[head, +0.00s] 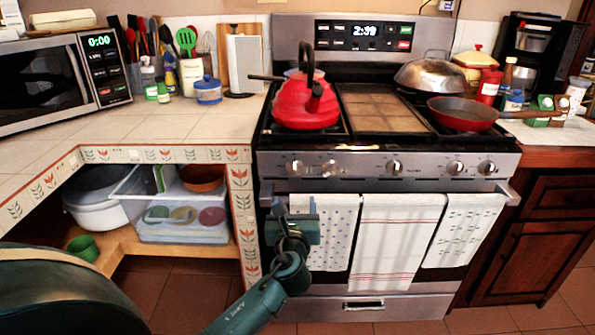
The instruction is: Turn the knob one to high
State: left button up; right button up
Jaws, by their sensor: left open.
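The stove (360,150) stands straight ahead with a row of several silver knobs along its front panel. The leftmost knob (295,168) and the one beside it (328,168) sit below the red kettle. Which of them is called knob one is not marked legibly. The other knobs are at the middle (394,167) and right (456,168) of the panel. My left gripper (291,211) is open, below the leftmost knob and in front of the oven door. It appears apart from the knobs; its fingertips are hard to make out. My right gripper is not in view.
A red kettle (306,105) and a red pan (462,114) stand on the stovetop. Towels (395,240) hang from the oven handle just right of my gripper. A tiled counter (150,125) with a shelf below borders the stove on the left. The floor in front shows clear.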

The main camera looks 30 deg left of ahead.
aim_at(295, 171)
pick_arm(q)
jog(key=x, duration=0.4)
jog(key=b+x, duration=0.1)
jog(key=x, duration=0.3)
jog(key=b+x, duration=0.1)
jog(key=x, duration=0.3)
jog(key=shift+s+a+r, duration=0.1)
jog(key=shift+r, duration=0.2)
jog(key=shift+w+a, duration=0.35)
jog(key=shift+w, duration=0.3)
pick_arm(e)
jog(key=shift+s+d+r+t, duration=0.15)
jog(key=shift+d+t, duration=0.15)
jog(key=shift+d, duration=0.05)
pick_arm(q)
jog(key=c, duration=1)
jog(key=shift+o, duration=0.2)
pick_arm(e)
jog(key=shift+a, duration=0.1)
